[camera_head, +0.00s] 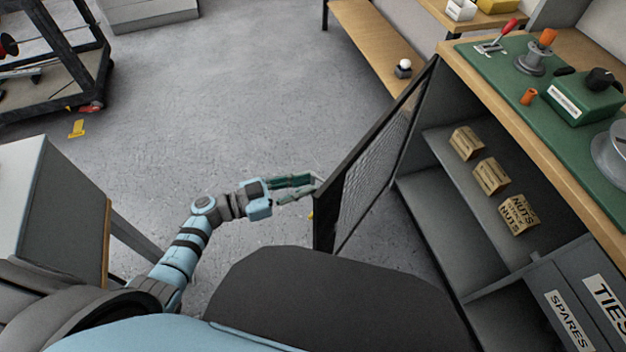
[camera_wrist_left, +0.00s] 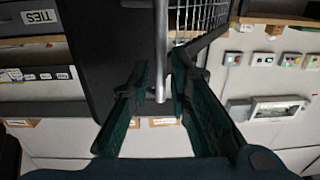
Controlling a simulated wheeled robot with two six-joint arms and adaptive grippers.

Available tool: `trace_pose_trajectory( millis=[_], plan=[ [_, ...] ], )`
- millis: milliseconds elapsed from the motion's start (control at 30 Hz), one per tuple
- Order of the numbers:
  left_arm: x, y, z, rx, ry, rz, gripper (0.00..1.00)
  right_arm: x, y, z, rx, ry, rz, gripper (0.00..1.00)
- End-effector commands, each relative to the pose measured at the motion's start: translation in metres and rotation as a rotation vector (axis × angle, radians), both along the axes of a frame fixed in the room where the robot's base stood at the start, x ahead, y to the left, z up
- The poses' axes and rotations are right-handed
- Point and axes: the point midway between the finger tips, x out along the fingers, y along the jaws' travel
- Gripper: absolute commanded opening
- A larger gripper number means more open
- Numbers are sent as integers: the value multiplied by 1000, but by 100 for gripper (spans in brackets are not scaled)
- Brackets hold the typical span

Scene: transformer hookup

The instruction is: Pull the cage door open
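The cage door (camera_head: 372,168), a dark frame with wire mesh, stands swung out from the cabinet (camera_head: 431,196), whose shelves show. Its mesh also shows in the left wrist view (camera_wrist_left: 207,16). My left gripper (camera_head: 312,186) is at the door's free edge. The exact finger contact is partly hidden. My right gripper is not in view.
Small boxes (camera_head: 490,175) sit on the cabinet shelf, below a bench top with a green mat (camera_head: 510,73). A wooden bench (camera_head: 372,40) stands behind the door. A dark cart (camera_head: 62,92) is at far left. The floor (camera_head: 245,110) left of the door is clear.

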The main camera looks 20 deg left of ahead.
Motion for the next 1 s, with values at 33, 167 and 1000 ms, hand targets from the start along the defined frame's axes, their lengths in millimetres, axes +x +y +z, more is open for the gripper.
trace_pose_trajectory(
  millis=[33, 167, 1000],
  plan=[
    [6, -7, -1, -2, -2, 1, 18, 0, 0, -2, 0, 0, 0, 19],
    [13, -19, -1, -1, 1, 1, 18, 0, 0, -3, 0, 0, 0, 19],
    [17, -16, -2, 2, -1, -6, 0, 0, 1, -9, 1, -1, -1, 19]
  ],
)
